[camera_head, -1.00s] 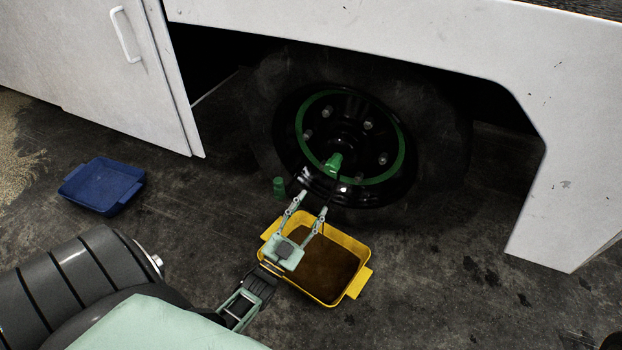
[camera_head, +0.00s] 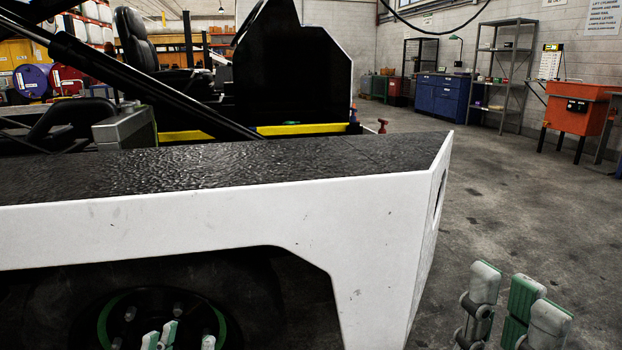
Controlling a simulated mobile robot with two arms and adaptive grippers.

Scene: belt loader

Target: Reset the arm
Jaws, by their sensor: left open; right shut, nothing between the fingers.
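My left gripper (camera_head: 180,340) shows only as pale green fingertips at the bottom edge, in front of the dark wheel (camera_head: 108,320) with its green ring. The fingertips are apart and nothing shows between them; the rest is cut off. My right gripper (camera_head: 513,292) is at the bottom right, pointing up over the concrete floor, to the right of the white fender (camera_head: 375,240). It is shut and holds nothing. Both arms behind the grippers are out of view.
The loader's white side and black top (camera_head: 250,165) fill the left and middle. Open floor (camera_head: 490,200) lies at the right. Farther back are a blue cabinet (camera_head: 443,97), grey shelves (camera_head: 503,65) and an orange bin (camera_head: 583,108).

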